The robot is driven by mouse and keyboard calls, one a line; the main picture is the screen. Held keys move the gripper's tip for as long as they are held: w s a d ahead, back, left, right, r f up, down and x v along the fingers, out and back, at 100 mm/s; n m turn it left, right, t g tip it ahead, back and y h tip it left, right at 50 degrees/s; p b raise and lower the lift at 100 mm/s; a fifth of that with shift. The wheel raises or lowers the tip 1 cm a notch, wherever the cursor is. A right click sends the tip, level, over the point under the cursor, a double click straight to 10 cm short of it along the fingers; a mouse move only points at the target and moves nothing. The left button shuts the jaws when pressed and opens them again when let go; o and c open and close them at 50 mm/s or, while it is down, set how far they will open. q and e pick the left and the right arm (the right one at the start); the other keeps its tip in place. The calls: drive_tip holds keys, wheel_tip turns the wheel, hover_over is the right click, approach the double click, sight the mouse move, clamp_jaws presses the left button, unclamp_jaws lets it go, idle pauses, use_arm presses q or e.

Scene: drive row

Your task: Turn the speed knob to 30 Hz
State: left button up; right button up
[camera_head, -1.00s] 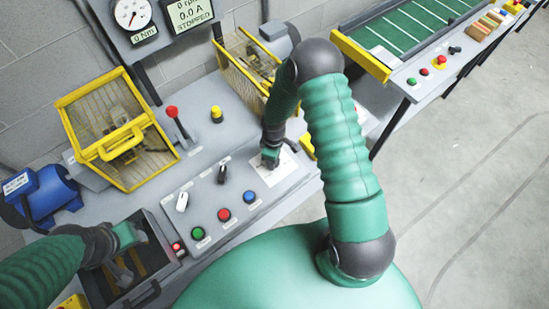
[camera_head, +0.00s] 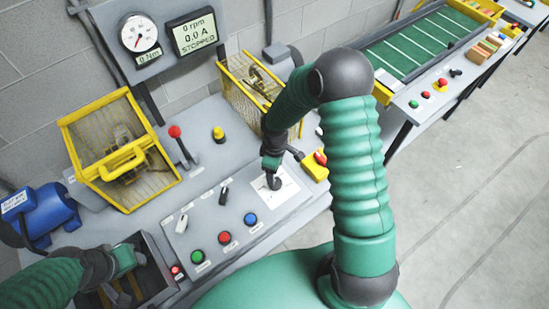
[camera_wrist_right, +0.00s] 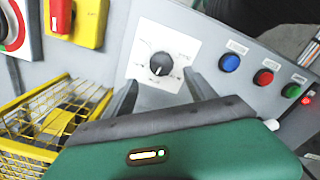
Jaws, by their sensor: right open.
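The speed knob (camera_wrist_right: 160,63) is a round black knob with a light pointer mark, on a white dial plate (camera_wrist_right: 148,42) of the grey control panel. In the head view the dial plate (camera_head: 285,192) shows at the panel's right end, and my right gripper (camera_head: 272,181) is over it, hiding part of the knob. In the right wrist view my right gripper (camera_wrist_right: 158,92) is open, its two dark fingers apart, with the knob ahead between the tips and no visible contact. The dial's numbers are too small to read. My left gripper (camera_head: 130,270) is over a grey drawer at lower left; its fingers are unclear.
Green (camera_head: 197,257), red (camera_head: 225,238) and blue (camera_head: 250,219) buttons and two small switches sit left of the dial. A display (camera_head: 194,33) reads 0 rpm, 0.0 A, STOPPED. Yellow cage guards (camera_head: 118,150) stand behind. A red-and-yellow switch (camera_head: 316,165) is right of the dial.

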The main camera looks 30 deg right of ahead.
sight(276, 182)
wheel_tip(276, 182, up, 9)
drive_tip(key=shift+a, duration=0.1)
drive_tip(key=f+m, duration=0.5)
drive_tip(key=f+m+b, duration=0.1)
drive_tip(key=f+m, duration=1)
drive_tip(key=shift+s, duration=0.25)
drive_tip(key=shift+f, duration=0.35)
